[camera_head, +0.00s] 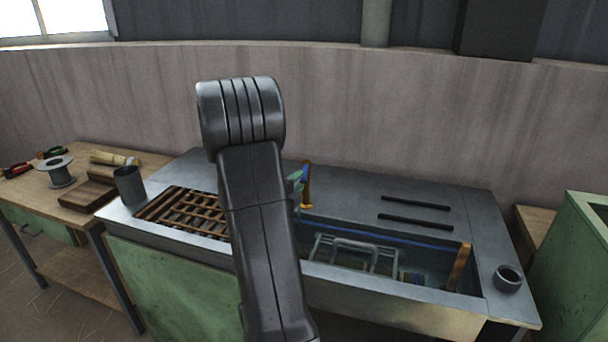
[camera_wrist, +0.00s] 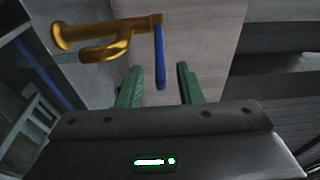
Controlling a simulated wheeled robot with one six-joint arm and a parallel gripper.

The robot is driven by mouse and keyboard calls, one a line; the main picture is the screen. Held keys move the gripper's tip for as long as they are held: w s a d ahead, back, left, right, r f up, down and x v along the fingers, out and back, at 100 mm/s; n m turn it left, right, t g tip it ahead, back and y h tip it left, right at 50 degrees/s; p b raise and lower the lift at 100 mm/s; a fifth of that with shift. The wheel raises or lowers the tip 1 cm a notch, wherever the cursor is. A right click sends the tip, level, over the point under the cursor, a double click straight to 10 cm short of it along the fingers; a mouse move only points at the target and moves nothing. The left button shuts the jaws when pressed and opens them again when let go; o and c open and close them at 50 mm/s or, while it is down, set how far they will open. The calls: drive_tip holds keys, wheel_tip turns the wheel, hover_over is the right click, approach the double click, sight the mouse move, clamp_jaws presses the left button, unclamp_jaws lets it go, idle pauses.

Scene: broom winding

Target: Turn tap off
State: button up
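The tap stands at the back edge of the sink; it is brass-coloured in the head view (camera_head: 307,190) and shows a curved spout in the wrist view (camera_wrist: 95,45). Its blue lever (camera_wrist: 160,65) extends from the brass body toward my gripper. My gripper (camera_wrist: 159,75) is open, its two green fingers apart, with the lever's end between the tips. I see a gap on each side and cannot tell whether either finger touches it. In the head view my gripper (camera_head: 296,181) is beside the tap, mostly hidden by my dark arm.
The sink basin (camera_head: 462,290) holds a metal rack (camera_head: 345,250). A slatted wooden drainer (camera_head: 185,212) lies left of it. Grey cups stand on the counter at left (camera_head: 129,187) and right (camera_head: 508,279). Two black bars (camera_head: 415,202) lie behind the basin. The wall is close behind.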

sight(304, 176)
drive_tip(key=shift+p+x, duration=0.3)
drive_tip(key=shift+x, duration=2)
drive_tip(key=shift+c, duration=0.2)
clamp_jaws()
